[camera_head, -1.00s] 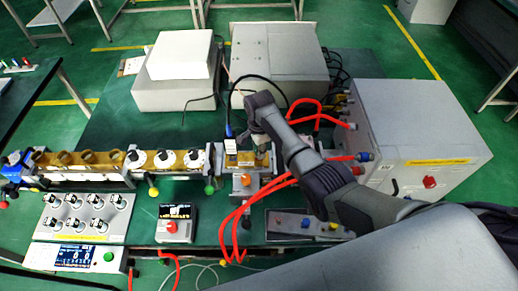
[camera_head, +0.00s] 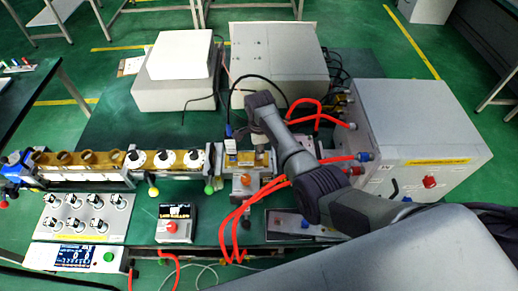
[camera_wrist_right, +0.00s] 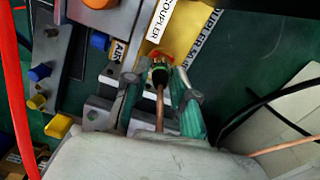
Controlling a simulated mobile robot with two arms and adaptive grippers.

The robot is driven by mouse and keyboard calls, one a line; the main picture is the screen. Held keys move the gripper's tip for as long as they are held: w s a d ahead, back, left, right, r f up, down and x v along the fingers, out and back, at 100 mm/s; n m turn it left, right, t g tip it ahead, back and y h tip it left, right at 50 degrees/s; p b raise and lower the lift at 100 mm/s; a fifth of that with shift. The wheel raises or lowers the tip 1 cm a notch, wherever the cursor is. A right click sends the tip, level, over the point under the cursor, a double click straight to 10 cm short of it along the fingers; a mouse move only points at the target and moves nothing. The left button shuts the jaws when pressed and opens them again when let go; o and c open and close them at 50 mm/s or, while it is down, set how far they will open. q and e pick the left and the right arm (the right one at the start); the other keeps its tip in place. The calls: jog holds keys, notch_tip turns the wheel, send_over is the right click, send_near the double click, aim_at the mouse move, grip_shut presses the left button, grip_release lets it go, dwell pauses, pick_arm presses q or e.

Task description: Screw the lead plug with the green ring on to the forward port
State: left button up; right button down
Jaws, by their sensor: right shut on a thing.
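In the right wrist view, the lead plug with the green ring (camera_wrist_right: 160,72) sits between the fingertips of my right gripper (camera_wrist_right: 159,82). The fingers are shut on it, and its copper-coloured lead (camera_wrist_right: 160,112) runs back between them. The plug's nose is at an orange-red ringed port (camera_wrist_right: 156,55) on the yellow block labelled COUPLER (camera_wrist_right: 186,28). I cannot tell how deep it is seated. In the head view, the yellow coupler block (camera_head: 244,158) stands at the bench middle, with my right arm reaching over it and hiding most of the gripper. My left gripper is not in view.
A large grey cabinet (camera_head: 415,125) stands right, with red cables (camera_head: 240,215) looping near the coupler. Grey boxes (camera_head: 278,60) stand behind. A row of brass and white fittings (camera_head: 90,160) lies left. A small display unit (camera_head: 175,223) stands in front.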

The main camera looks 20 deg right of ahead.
jog(key=c, duration=1.1)
grip_release()
jog(key=shift+w+d+r, duration=0.1)
jog(key=shift+r, duration=0.05)
jog(key=shift+c, duration=0.2)
jog(key=shift+o, duration=1.1)
notch_tip(320, 180, up, 12)
